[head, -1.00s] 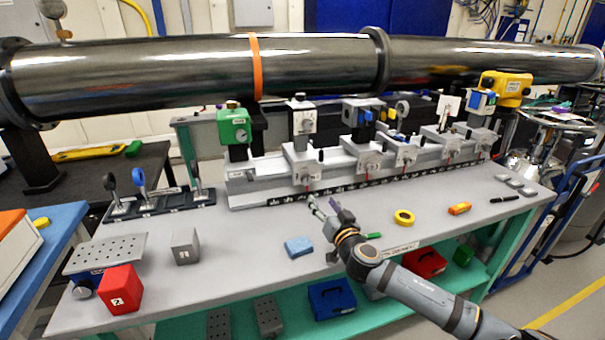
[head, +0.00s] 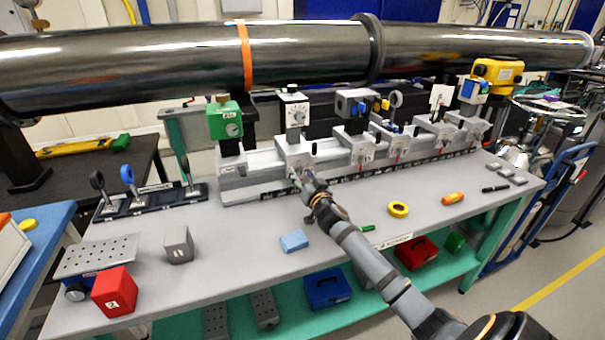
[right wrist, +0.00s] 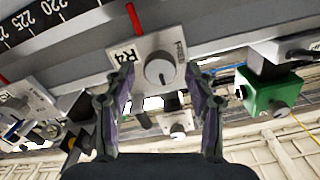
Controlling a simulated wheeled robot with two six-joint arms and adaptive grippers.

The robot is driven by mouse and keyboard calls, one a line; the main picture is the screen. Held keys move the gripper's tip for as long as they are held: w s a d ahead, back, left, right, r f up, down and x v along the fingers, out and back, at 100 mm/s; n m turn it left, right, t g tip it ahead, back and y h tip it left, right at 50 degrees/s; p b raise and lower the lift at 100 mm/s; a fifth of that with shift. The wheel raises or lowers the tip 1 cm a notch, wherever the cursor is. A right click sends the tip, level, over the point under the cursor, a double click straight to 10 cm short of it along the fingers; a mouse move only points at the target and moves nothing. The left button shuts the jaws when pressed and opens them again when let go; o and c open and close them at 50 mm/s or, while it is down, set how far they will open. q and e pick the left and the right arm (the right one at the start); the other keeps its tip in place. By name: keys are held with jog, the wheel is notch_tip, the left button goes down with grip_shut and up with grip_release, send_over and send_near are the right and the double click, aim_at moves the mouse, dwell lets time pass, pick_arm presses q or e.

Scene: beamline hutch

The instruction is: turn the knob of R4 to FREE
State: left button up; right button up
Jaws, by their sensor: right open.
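The carriage labelled R4 (right wrist: 126,58) shows in the right wrist view, its grey round knob (right wrist: 160,71) on a pale plate. A pale mark shows on the knob's face, but its setting is hard to read. Small lettering at the plate's right side is unclear. My right gripper (right wrist: 161,78) is open, its fingertips apart to the left and right of the knob in this view; I cannot tell if they touch it. In the head view the right gripper (head: 299,178) is at the front of the carriage (head: 296,152) below the white dial, hiding its knob. My left gripper is out of view.
A green box (head: 225,122) stands left of R4 on the rail. More carriages (head: 362,147) stand to the right. A blue block (head: 294,241), a yellow ring (head: 398,209) and a green pen lie on the bench front. A dark pipe (head: 180,65) runs behind.

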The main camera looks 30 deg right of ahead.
jog(key=shift+w, duration=0.2)
jog(key=shift+c, duration=0.7)
grip_shut()
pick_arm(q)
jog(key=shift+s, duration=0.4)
